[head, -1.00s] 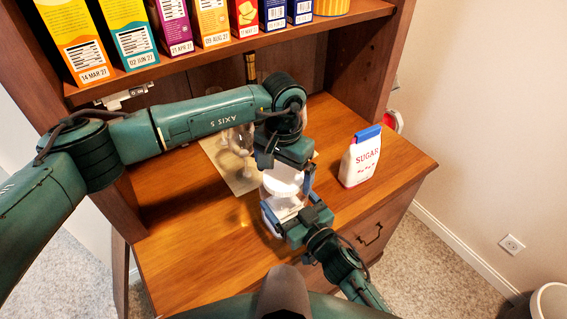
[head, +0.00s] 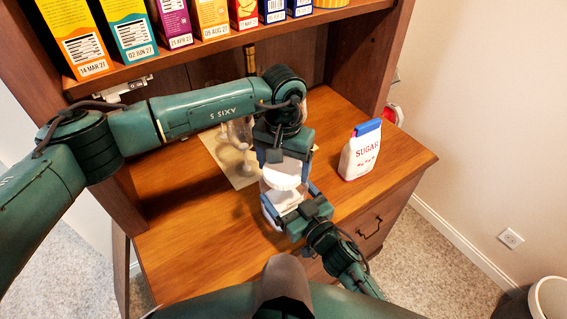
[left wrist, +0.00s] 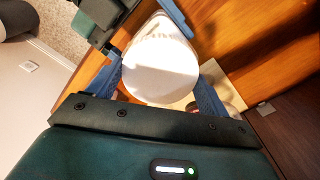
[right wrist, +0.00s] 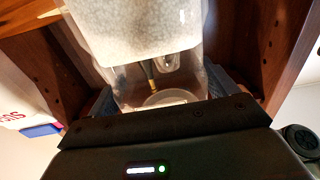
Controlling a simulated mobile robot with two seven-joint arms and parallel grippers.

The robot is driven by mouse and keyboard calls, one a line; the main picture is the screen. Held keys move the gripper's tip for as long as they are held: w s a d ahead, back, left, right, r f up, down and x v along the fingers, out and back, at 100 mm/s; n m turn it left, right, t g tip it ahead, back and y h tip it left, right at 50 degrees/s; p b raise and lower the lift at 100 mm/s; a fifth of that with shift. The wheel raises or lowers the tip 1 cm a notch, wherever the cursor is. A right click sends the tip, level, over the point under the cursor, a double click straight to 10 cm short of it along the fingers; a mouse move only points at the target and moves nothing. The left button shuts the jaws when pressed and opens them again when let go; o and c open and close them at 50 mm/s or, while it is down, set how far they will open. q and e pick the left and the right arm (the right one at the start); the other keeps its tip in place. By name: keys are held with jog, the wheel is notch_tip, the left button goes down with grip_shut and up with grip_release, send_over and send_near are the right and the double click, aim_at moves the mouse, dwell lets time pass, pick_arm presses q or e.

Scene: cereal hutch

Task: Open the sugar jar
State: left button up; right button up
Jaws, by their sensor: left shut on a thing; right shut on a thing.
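The sugar jar (head: 270,208) is a clear glass jar with white sugar, standing on the hutch counter. My right gripper (head: 290,203) is shut around its body; the right wrist view shows the glass and sugar (right wrist: 140,35) between the fingers. My left gripper (head: 284,168) is above, shut on the round white lid (head: 284,176). The left wrist view shows the lid's white top (left wrist: 160,70) between both fingers. The lid sits over the jar's mouth; the grippers hide part of the join, and I cannot tell whether there is a gap.
A white sugar bag (head: 360,155) with a blue clip stands at the right on the counter (head: 190,250). Glassware (head: 240,135) stands on a pale mat (head: 222,160) behind my left arm. Cereal boxes (head: 128,40) line the shelf above. The counter's front left is clear.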

pick_arm(q)
jog(key=n, duration=0.4)
jog(key=shift+n, duration=0.3)
jog(key=n, duration=1)
jog(key=shift+n, duration=0.4)
jog(key=n, duration=0.6)
jog(key=shift+r+n, duration=0.1)
jog(key=shift+n, duration=0.2)
jog(key=n, duration=0.6)
jog(key=shift+n, duration=0.3)
jog(key=n, duration=0.6)
jog(key=shift+n, duration=0.3)
jog(key=n, duration=1.6)
jog(key=shift+r+n, duration=0.1)
jog(key=shift+n, duration=0.3)
jog(key=shift+r, duration=0.15)
jog(key=shift+r, duration=0.95)
